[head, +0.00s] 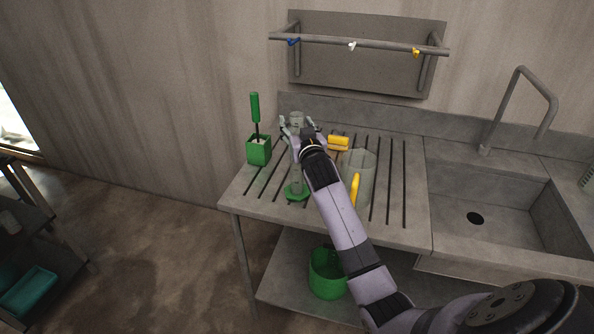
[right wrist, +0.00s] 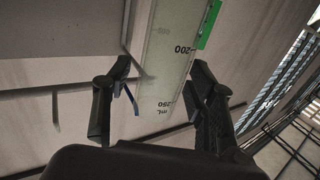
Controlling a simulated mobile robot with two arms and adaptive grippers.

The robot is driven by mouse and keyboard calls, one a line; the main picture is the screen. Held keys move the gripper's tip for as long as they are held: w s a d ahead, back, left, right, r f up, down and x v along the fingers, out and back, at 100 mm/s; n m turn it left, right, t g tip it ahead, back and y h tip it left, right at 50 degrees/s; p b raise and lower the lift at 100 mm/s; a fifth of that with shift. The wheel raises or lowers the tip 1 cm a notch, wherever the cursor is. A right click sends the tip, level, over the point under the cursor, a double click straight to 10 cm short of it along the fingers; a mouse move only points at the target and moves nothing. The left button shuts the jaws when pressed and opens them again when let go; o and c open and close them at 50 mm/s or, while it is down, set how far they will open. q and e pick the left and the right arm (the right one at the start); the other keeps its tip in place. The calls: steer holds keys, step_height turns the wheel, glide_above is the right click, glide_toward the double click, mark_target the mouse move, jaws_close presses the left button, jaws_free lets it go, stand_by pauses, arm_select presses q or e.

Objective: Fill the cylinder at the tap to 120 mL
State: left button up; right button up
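The clear measuring cylinder (head: 296,181) stands upright on its green base on the slatted draining board, left of the sink. My arm hides part of it. My right gripper (head: 297,131) is at its upper part, with its fingers apart on either side. In the right wrist view the cylinder (right wrist: 167,75) shows its 200 and 250 mL marks between the open fingers (right wrist: 163,92), and a gap shows at the left finger. I see no water in the part that shows. The grey gooseneck tap (head: 540,105) stands behind the sink at the right. My left gripper is not in view.
A clear jug with a yellow handle (head: 367,172) stands right of my forearm, with a yellow item (head: 338,142) behind it. A green box (head: 259,151) holds a green-handled tool. The sink (head: 500,205) looks empty. A rail (head: 380,45) hangs above the board. A green bucket (head: 325,275) is below.

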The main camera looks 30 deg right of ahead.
jaws_close()
stand_by(0.4)
